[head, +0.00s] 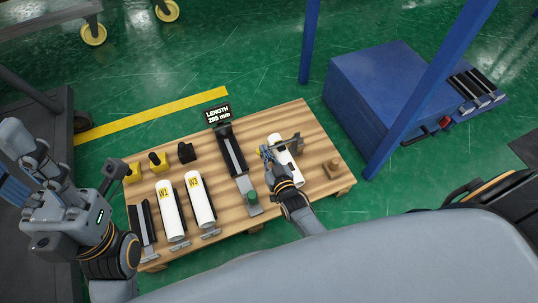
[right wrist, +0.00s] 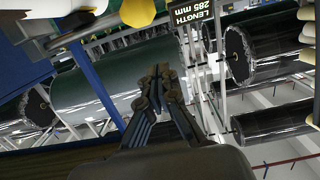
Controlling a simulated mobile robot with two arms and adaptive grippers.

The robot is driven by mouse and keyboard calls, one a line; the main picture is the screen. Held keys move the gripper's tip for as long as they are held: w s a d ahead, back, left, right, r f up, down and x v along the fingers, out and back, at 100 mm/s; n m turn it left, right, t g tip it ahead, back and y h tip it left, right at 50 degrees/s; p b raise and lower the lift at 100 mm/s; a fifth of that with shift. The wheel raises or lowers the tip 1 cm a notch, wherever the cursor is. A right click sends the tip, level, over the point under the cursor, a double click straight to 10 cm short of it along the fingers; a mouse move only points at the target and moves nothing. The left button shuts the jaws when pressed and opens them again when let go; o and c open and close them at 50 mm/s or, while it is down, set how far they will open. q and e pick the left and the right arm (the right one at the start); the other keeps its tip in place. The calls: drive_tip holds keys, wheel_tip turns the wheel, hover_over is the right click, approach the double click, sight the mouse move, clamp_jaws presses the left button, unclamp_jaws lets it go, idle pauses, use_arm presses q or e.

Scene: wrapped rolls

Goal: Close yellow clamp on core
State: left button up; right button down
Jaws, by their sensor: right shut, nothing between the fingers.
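A white roll (head: 287,161) lies on the right part of the wooden table, with a grey metal piece (head: 296,143) beside its upper part. A small yellow part (head: 257,151), likely the clamp, shows beside my right gripper (head: 265,153), mostly hidden by it. In the right wrist view a yellow knob (right wrist: 137,12) is at the top, beyond and apart from my shut, empty fingertips (right wrist: 160,72). My left gripper (head: 117,169) is at the table's left edge near another yellow clamp (head: 133,173); its opening is unclear.
On the table (head: 317,135) are white rolls W2 (head: 170,212) and W3 (head: 200,202), a yellow clamp (head: 158,162), a black clamp (head: 186,152) and a length gauge (head: 233,154) reading 285 mm. A blue cabinet (head: 375,85) and post stand to the right.

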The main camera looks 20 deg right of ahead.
drive_tip(key=shift+s+r+p, duration=0.15)
drive_tip(key=shift+s+p, duration=0.1)
drive_tip(key=shift+s, duration=0.75)
drive_tip(key=shift+s+r+p, duration=0.15)
drive_tip(key=shift+s+p, duration=0.1)
drive_tip(key=shift+s, duration=0.75)
